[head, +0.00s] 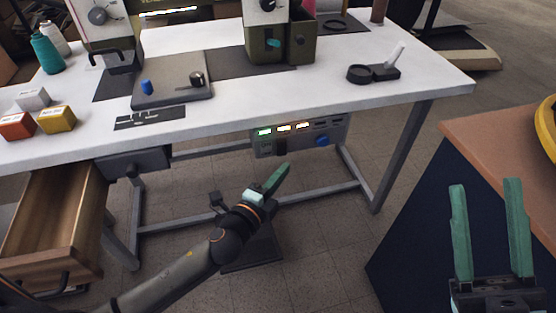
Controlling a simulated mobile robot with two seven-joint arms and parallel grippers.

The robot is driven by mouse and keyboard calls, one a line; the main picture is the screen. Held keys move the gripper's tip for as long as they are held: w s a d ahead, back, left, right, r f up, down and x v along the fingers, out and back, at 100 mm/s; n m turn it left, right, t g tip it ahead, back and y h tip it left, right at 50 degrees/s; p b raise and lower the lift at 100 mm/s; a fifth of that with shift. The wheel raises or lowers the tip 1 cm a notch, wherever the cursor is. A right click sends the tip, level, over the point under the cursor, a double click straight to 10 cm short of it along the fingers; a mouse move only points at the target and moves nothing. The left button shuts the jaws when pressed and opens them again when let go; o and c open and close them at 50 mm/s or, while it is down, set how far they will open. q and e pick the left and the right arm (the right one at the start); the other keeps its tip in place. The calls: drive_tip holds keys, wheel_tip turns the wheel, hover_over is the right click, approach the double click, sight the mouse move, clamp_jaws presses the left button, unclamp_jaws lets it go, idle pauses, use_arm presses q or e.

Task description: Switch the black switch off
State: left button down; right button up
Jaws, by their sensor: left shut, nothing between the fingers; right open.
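A grey control panel (272,146) hangs under the front edge of the white table. It carries a row of small switches: a green-lit one (264,132) at the left, two with pale orange light in the middle, and dark ones (320,124) at the right. Which of them is the black switch, and its position, is too small to tell. My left gripper (284,170) is shut and empty, its green fingers just below the panel and apart from it. My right gripper (486,184) is open and empty at the lower right, far from the panel.
A blue knob (322,141) sits on the panel below the dark switches. The white table (225,109) overhangs the panel, with metal legs (402,150) beside it. A wooden drawer (60,215) stands open at left. A brown-topped counter (490,135) is at right.

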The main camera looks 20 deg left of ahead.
sight(286, 151)
use_arm(q)
drive_tip(key=shift+w+a+f+b, duration=0.1)
drive_tip(key=shift+w+a, duration=0.25)
drive_tip(key=shift+w, duration=0.3)
drive_tip(key=shift+w+a+f+b, duration=0.1)
drive_tip(key=shift+w+a, duration=0.25)
drive_tip(key=shift+w, duration=0.35)
drive_tip(key=shift+w+a+b, duration=0.1)
drive_tip(key=shift+w+a, duration=0.25)
drive_tip(key=shift+w, duration=0.3)
